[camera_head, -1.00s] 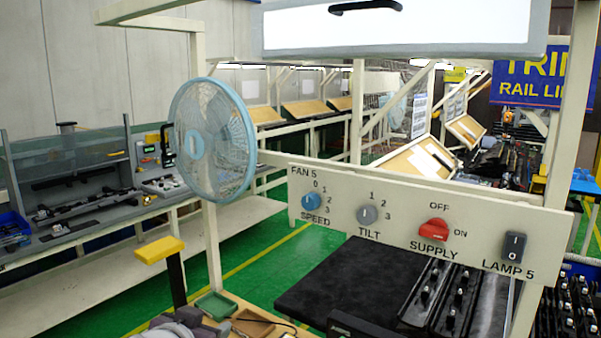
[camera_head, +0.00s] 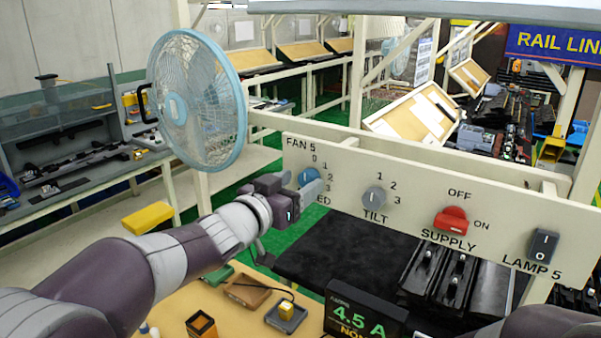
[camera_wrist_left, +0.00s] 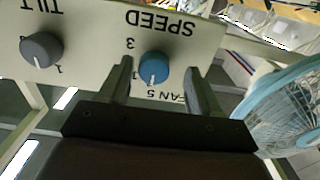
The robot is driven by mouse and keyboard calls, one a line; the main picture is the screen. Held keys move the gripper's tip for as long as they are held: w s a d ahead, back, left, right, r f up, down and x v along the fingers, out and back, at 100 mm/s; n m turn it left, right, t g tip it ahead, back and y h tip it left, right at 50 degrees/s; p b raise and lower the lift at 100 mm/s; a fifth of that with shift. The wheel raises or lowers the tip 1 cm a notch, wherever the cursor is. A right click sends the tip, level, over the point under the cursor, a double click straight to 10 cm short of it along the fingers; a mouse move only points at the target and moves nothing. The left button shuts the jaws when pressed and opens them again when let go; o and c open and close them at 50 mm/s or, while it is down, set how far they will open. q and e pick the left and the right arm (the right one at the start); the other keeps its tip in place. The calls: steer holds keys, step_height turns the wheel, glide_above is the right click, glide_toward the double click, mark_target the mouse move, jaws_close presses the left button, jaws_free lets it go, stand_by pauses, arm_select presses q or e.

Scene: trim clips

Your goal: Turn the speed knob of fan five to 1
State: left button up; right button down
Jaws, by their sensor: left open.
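The blue speed knob (camera_head: 307,175) of fan five is on the left end of the white control panel (camera_head: 415,211), under the FAN 5 label. My left gripper (camera_head: 297,186) is at this knob and partly covers it and the SPEED label. In the left wrist view, which is upside down, the blue knob (camera_wrist_left: 154,67) lies between the two open fingers of my left gripper (camera_wrist_left: 160,82), with gaps on both sides. Its white mark points down in that picture, roughly towards the 0 side. The blue fan (camera_head: 197,100) stands left of the panel. My right gripper is not in view.
Right of the speed knob are the grey tilt knob (camera_head: 374,198), the red supply switch (camera_head: 451,219) and the lamp switch (camera_head: 543,244). Below are a workbench (camera_head: 180,305) with small trays and a black display (camera_head: 362,312) reading 4.5 A.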

arm_select(q)
steer(key=shift+w+d+r, duration=0.1)
steer(key=shift+d+r, duration=0.1)
steer(key=shift+d, duration=0.1)
steer(key=shift+s+d+r, duration=0.1)
steer(key=shift+s+r, duration=0.05)
steer(key=shift+s, duration=0.35)
steer(key=shift+w, duration=0.2)
steer(key=shift+w+f, duration=0.2)
steer(key=shift+w, duration=0.05)
steer(key=c, duration=1)
steer(key=shift+c, duration=0.2)
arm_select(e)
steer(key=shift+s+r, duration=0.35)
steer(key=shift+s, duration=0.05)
